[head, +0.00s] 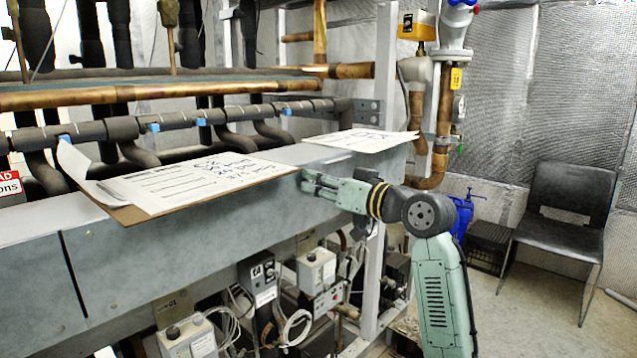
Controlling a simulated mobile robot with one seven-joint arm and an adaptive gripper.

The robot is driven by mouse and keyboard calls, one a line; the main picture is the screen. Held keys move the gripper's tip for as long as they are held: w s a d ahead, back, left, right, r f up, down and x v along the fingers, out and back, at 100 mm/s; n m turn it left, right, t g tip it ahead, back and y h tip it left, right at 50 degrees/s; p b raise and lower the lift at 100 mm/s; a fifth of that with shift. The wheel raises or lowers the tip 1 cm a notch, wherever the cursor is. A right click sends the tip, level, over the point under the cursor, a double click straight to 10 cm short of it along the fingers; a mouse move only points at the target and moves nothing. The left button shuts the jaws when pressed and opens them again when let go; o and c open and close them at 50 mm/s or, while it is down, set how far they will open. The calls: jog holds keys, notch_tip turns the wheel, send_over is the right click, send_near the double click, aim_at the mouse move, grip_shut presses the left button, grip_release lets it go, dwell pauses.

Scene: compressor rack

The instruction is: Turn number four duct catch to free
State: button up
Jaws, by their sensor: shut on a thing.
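The long grey metal duct (150,262) runs across the rack from the lower left to the middle right. My gripper (308,181) reaches in from the right, with its fingertips at the duct's front face near the upper edge. It is shut on a small part there, which I take to be the duct catch. The fingers hide the catch, so its number and the way it is turned do not show. A dark vertical seam crosses the duct face at the left.
Paper sheets on a clipboard (195,182) lie on the duct, overhanging its front edge just left of my gripper. More papers (362,139) lie farther right. Control boxes (316,268) and cables hang below. A black chair (570,205) stands at the right beside open floor.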

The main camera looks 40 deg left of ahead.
jog(key=shift+n+b, duration=0.4)
grip_shut()
jog(key=n+b, duration=0.2)
jog(key=n, duration=0.1)
jog(key=shift+f+n+b, duration=0.15)
jog(key=shift+n+b, duration=0.15)
jog(key=shift+n, duration=0.1)
jog(key=n+b, duration=0.2)
jog(key=n, duration=0.2)
jog(key=n+b, duration=0.2)
jog(key=n, duration=0.3)
jog(key=n+b, duration=0.1)
jog(key=n, duration=0.3)
jog(key=shift+s, duration=0.1)
jog(key=shift+n, duration=0.3)
jog(key=o, duration=0.8)
grip_release()
jog(key=shift+o, duration=0.2)
